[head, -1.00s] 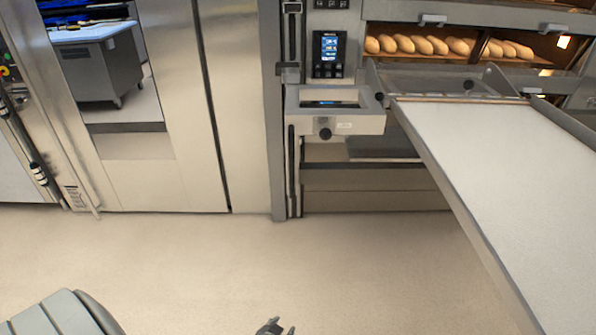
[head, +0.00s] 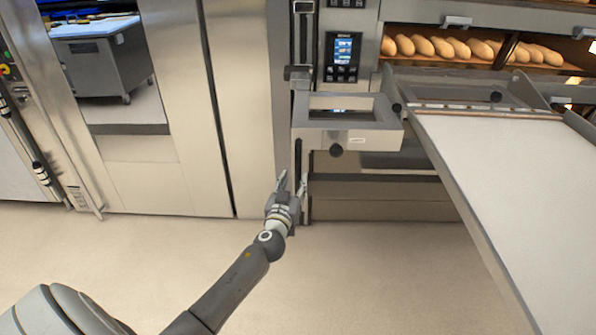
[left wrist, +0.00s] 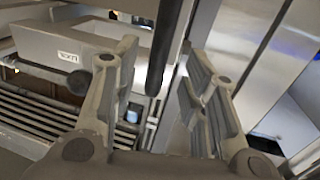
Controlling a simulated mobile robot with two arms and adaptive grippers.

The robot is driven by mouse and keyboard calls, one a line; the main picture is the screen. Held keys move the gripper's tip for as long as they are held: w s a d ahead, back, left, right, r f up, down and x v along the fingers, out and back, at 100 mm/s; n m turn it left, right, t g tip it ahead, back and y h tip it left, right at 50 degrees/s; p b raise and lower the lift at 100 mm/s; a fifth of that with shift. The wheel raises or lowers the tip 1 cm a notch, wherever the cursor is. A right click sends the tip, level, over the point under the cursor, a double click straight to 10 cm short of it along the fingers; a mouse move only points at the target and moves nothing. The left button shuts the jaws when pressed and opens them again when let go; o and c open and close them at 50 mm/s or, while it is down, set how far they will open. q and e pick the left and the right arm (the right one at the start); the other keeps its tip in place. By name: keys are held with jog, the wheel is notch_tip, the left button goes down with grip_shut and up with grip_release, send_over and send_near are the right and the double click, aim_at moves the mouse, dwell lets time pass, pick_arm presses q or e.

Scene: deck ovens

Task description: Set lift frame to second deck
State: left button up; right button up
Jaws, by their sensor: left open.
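The lift frame (head: 378,139) is a grey rectangular frame with a dark knob on its front, beside the oven's left post in the head view. It also shows at the upper left of the left wrist view (left wrist: 70,45). Behind it, the deck oven's lit deck holds several loaves (head: 470,48). My left gripper (head: 292,180) is open and empty, below and left of the frame, in front of the post's lower part. In the left wrist view its two fingers (left wrist: 165,85) are spread, with a dark vertical bar beyond them. My right gripper is not in view.
A white loading belt (head: 510,175) slopes out from the oven on the right. A control panel (head: 342,57) sits above the frame. Steel doors (head: 175,110) stand to the left. The floor (head: 370,280) in front is clear.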

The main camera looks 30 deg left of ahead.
aim_at(297, 173)
pick_arm(q)
jog(key=shift+x, duration=2.95)
grip_shut()
